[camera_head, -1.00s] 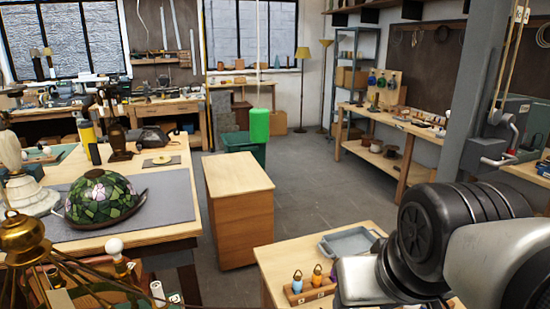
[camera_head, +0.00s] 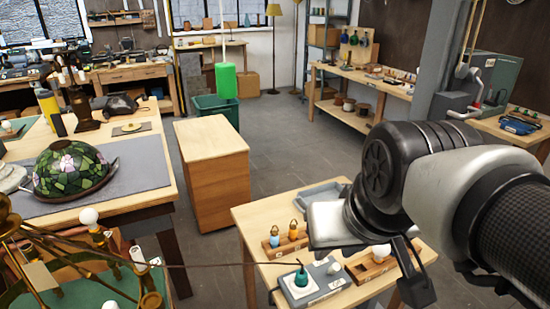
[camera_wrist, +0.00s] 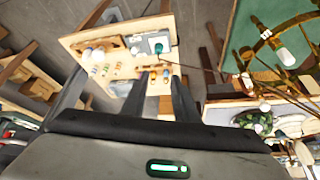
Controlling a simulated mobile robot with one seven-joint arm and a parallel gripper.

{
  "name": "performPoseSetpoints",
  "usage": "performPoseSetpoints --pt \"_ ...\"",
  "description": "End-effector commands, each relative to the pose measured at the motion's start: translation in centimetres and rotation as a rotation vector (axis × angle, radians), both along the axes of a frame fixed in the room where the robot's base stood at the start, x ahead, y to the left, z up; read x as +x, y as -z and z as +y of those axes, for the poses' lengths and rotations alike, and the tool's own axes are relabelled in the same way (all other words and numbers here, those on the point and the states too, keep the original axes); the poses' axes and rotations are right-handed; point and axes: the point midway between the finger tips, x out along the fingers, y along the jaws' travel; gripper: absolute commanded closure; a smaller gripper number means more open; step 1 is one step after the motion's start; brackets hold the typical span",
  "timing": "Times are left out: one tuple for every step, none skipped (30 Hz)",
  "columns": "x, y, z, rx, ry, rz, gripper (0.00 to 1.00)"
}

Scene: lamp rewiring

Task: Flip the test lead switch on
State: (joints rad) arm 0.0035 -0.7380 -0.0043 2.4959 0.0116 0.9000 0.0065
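The test lead unit is a grey box (camera_head: 312,284) with a green plug-like part (camera_head: 301,277) on a white plate. It sits on the front of the small wooden table, and a thin dark lead (camera_head: 200,264) runs from it to the left. A small pale-blue and white part (camera_head: 334,268) shows at its right; I cannot tell the switch's position. The box also shows at the top of the wrist view (camera_wrist: 148,43). My gripper (camera_wrist: 160,80) has its two dark fingers apart, with nothing between them. It is right of the box in the head view, apart from it.
The small table (camera_head: 252,222) also bears a wooden rack with blue and orange pieces (camera_head: 284,238), a grey tray (camera_head: 322,195) and a wooden holder with a white bulb (camera_head: 380,252). A brass lamp frame (camera_head: 30,250) stands at the left.

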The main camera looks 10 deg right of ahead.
Motion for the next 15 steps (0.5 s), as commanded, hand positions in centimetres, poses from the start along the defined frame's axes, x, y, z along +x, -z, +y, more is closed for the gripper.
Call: performPoseSetpoints --pt "0.2 0.5 0.0 0.023 0.022 0.016 0.82" --pt "0.4 0.9 0.0 0.042 0.04 0.028 0.87" --pt "0.8 1.5 0.0 0.078 0.073 0.048 0.94" --pt "1.1 2.0 0.0 0.108 0.104 0.066 0.99" --pt "1.5 2.5 -0.1 0.143 0.14 0.086 1.0" --pt "2.1 3.4 -0.2 0.197 0.197 0.117 1.0" --pt "2.5 4.1 -0.2 0.24 0.243 0.141 1.0" --pt "3.1 4.8 -0.4 0.284 0.296 0.165 1.0" --pt "3.8 5.7 -0.6 0.345 0.368 0.197 1.0" --pt "4.4 6.6 -0.8 0.39 0.428 0.222 1.0" --pt "5.0 7.4 -1.2 0.437 0.49 0.243 1.0" --pt "5.8 8.7 -1.8 0.5 0.582 0.272 1.0" --pt "6.4 9.7 -2.4 0.55 0.66 0.292 1.0" --pt "6.9 10.8 -3.1 0.604 0.745 0.308 1.0" --pt "7.6 12.5 -4.4 0.676 0.867 0.329 1.0"
